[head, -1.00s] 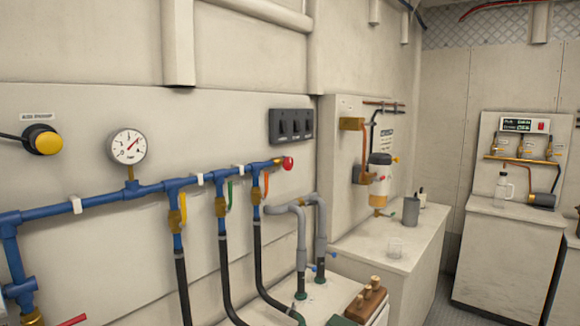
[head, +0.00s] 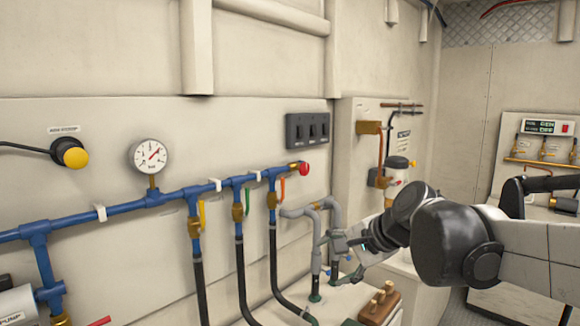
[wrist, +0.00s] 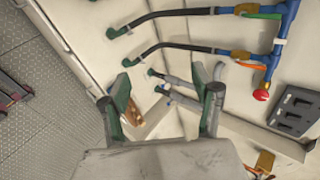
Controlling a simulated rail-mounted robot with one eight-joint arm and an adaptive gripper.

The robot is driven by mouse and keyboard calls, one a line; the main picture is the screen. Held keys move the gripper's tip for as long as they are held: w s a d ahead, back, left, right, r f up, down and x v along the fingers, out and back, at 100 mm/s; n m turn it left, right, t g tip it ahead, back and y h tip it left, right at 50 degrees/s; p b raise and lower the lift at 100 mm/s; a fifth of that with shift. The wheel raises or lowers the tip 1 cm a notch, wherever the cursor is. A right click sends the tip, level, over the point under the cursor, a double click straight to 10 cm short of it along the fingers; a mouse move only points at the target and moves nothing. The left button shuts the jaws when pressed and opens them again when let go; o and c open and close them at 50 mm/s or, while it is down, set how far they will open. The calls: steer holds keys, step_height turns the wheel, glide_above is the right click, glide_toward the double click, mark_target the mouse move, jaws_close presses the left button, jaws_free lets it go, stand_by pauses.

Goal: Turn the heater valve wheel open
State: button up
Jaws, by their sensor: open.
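A round red knob (head: 304,169) sits at the right end of the blue pipe manifold (head: 120,209). It also shows in the wrist view (wrist: 261,95), right of my fingers and apart from them. No label marks any wheel as the heater valve, so I cannot tell which part it is. My gripper (head: 343,240) is in front of the bent grey pipes (head: 298,211), partly hiding them. In the wrist view my gripper (wrist: 168,88) has its two fingers wide apart with nothing held; grey pipe ends and a brown block show beyond.
Yellow, green and orange levers hang along the manifold above black hoses. A brown block with pegs (head: 380,306) sits on the bench below my gripper. A black switch panel (head: 308,128) is on the wall. A white cylindrical unit (head: 396,170) is mounted behind my arm.

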steer(key=w+r+m+t+y+p, duration=0.1)
steer(key=w+r+m+y+p, duration=0.3)
steer(key=w, duration=0.8)
steer(key=m+t+y+p, duration=0.2)
steer(key=m+t+y, duration=0.15)
steer(key=m, duration=1.05)
glide_toward(306, 170)
steer(key=shift+t+h, duration=0.25)
steer(key=shift+t, duration=0.2)
steer(key=p+x, duration=0.2)
steer(key=x, duration=0.9)
steer(key=shift+a+f+p, duration=0.15)
steer(key=shift+a+p, duration=0.15)
steer(key=shift+p, duration=0.05)
steer(key=shift+c, duration=0.4)
steer(key=c, duration=1.1)
